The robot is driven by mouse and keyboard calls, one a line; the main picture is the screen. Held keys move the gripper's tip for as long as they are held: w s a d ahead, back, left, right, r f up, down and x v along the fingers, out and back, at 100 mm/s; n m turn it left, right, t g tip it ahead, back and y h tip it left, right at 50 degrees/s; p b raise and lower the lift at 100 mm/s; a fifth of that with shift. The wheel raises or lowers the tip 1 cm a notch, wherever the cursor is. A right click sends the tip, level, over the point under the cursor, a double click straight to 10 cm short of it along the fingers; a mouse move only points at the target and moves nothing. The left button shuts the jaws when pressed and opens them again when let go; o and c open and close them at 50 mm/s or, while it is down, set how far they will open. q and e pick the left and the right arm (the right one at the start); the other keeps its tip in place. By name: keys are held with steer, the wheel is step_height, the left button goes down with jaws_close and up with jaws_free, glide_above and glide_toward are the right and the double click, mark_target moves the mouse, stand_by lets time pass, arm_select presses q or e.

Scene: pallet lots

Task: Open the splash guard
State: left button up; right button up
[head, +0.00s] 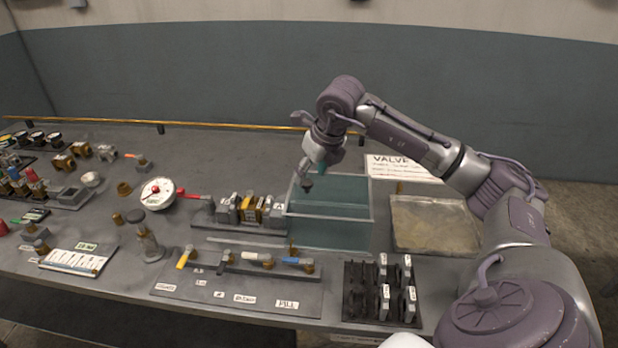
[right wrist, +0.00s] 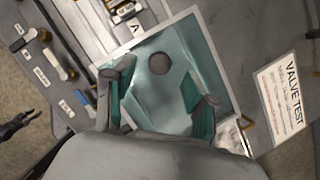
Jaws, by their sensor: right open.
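The splash guard appears to be the clear, teal-tinted box (head: 330,232) with a pale rim, right of the middle of the bench. In the right wrist view the pale-rimmed box (right wrist: 215,50) fills the middle, with a dark round spot (right wrist: 158,63) on or inside it; I cannot tell which. My right gripper (head: 306,187) is over the box's back left part, pointing down. In the right wrist view the fingers of my right gripper (right wrist: 160,100) are spread apart, with the box behind them and nothing held. I cannot tell whether a fingertip touches it. My left gripper does not show clearly.
Fittings in a holder (head: 250,212) stand close left of the box. A valve panel (head: 235,285) and a black rack (head: 382,292) lie in front. A shallow tray (head: 432,225) and VALVE TEST sheet (head: 400,168) are right. A dark claw-like shape (right wrist: 18,122) shows over the floor.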

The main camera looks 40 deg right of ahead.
steer(key=v, duration=0.9)
steer(key=shift+s, duration=0.1)
